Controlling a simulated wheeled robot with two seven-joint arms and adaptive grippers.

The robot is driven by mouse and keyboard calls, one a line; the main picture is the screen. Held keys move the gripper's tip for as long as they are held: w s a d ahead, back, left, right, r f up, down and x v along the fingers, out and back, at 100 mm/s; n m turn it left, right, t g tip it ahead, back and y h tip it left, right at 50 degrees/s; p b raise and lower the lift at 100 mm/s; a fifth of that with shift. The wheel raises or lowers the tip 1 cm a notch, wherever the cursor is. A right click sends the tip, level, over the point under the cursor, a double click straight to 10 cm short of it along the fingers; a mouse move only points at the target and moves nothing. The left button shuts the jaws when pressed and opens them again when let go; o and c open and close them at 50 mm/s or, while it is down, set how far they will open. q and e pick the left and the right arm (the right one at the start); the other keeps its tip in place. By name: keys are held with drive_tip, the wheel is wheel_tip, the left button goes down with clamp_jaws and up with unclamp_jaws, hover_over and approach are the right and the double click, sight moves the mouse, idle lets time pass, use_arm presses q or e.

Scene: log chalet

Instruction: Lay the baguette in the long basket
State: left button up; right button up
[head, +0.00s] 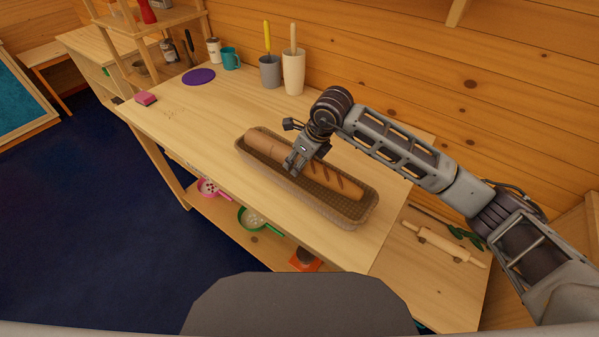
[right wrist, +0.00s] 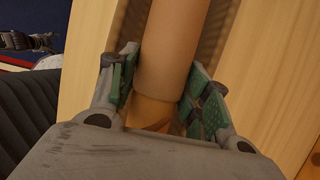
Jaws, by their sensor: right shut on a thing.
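The baguette (head: 338,182) is brown and scored at its right part, with a smooth paler length, perhaps a wrap, at its left. It lies lengthwise within the long woven basket (head: 345,219) on the workbench. Whether it touches the basket floor I cannot tell. My right gripper (head: 293,166) reaches down over the basket and is shut on the baguette near its middle. In the right wrist view its fingers (right wrist: 162,70) stand either side of the baguette (right wrist: 172,40), with basket weave (right wrist: 208,38) behind.
A purple disc (head: 199,76), a teal mug (head: 231,59), a grey pot (head: 270,72) and a cream holder (head: 293,73) stand along the back. A rolling pin (head: 445,244) lies at the lower right.

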sight(299, 180)
drive_tip(key=shift+f, duration=2.65)
use_arm(q)
drive_tip(key=shift+w+d+r, duration=0.1)
drive_tip(key=shift+d+r, duration=0.15)
drive_tip(key=shift+d, duration=0.2)
drive_tip(key=shift+a+f, duration=0.1)
use_arm(e)
drive_tip(key=shift+f, duration=0.15)
